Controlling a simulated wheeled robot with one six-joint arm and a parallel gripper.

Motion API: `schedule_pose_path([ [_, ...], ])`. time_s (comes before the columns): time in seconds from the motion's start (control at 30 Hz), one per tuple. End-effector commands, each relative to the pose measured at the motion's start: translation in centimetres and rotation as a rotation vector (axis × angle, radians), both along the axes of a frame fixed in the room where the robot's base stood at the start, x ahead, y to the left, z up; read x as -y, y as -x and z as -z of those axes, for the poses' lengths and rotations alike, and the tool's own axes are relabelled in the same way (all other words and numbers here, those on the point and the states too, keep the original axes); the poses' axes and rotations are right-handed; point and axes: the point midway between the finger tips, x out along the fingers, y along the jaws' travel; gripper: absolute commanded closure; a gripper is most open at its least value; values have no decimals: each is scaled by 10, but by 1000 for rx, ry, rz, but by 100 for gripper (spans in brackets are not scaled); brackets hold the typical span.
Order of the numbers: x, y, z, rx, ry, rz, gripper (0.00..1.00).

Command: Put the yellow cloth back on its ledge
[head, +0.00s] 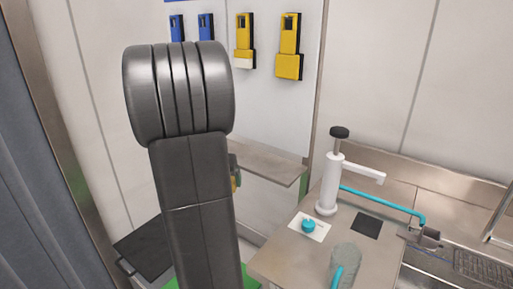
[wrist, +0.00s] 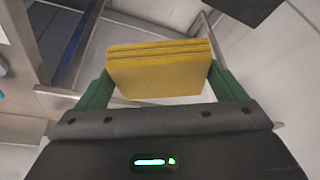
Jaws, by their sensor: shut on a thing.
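The yellow cloth (wrist: 158,78) is a folded, layered block in the wrist view. My gripper (wrist: 160,72) is shut on it, with a green finger at each side. In the head view my arm hides most of the gripper and cloth; only a small yellow and green bit shows at the arm's right edge. A steel ledge (head: 268,163) runs along the wall panel, right of my arm in the head view. Its left part is hidden behind the arm. I cannot tell whether the cloth touches anything besides the fingers.
A steel counter (head: 285,253) stands at the right with a white pump-like post (head: 329,185), a teal knob (head: 309,226) on a white plate and a black square (head: 367,225). Yellow holders (head: 289,48) and blue ones hang above the ledge. A dark tray (head: 146,250) lies lower left.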

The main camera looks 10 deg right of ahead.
Motion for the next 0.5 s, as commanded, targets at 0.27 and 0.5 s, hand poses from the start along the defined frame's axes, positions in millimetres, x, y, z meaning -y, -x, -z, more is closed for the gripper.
schedule_pose_path([
  [0.27,-8,3,-64,15,10,80,31],
  [0.5,17,-20,-69,14,11,99,31],
])
